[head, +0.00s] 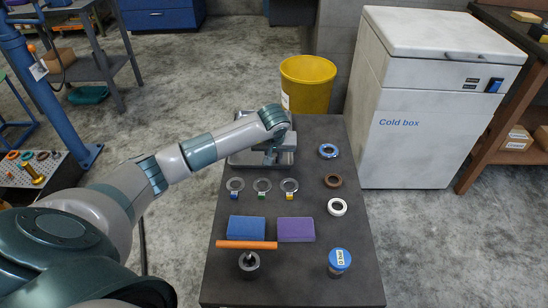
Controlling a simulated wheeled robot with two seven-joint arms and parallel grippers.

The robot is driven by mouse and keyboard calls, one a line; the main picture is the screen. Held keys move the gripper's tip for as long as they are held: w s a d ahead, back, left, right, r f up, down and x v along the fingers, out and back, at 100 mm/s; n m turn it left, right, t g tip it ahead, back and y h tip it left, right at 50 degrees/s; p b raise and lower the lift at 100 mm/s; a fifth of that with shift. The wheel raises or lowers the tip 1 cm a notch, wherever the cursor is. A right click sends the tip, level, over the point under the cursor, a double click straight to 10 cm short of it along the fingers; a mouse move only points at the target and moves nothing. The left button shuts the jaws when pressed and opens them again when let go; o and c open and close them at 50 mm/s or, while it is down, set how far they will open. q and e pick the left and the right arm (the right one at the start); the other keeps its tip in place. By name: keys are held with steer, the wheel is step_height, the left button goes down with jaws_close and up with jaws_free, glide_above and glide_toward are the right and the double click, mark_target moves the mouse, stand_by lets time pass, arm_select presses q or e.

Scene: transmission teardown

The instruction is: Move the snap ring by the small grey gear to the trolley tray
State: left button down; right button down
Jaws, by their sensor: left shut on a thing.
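My left arm reaches in from the left. Its gripper (271,156) points down over the grey metal tray (245,160) at the far end of the dark trolley top (310,170). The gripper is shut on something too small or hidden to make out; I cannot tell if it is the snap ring. The arm covers part of the tray. Three grey rings with blue (235,184), green (262,184) and yellow (289,185) tags lie in a row in front of the tray. I cannot make out a small grey gear for certain. My right gripper is not in view.
On the trolley are a blue ring (328,151), a brown ring (333,181), a white ring (337,207), blue (247,227) and purple (296,230) blocks, an orange bar (246,245) and a blue-lidded jar (340,262). A yellow bin (308,84) and cold box (420,115) stand behind.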

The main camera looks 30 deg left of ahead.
arm_select(q)
steer(key=shift+f, duration=0.15)
steer(key=c, duration=1.6)
jaws_free()
steer(key=shift+v, duration=0.75)
steer(key=v, duration=1)
steer(key=shift+s+d+r+p, duration=0.1)
steer(key=shift+r+p, duration=0.3)
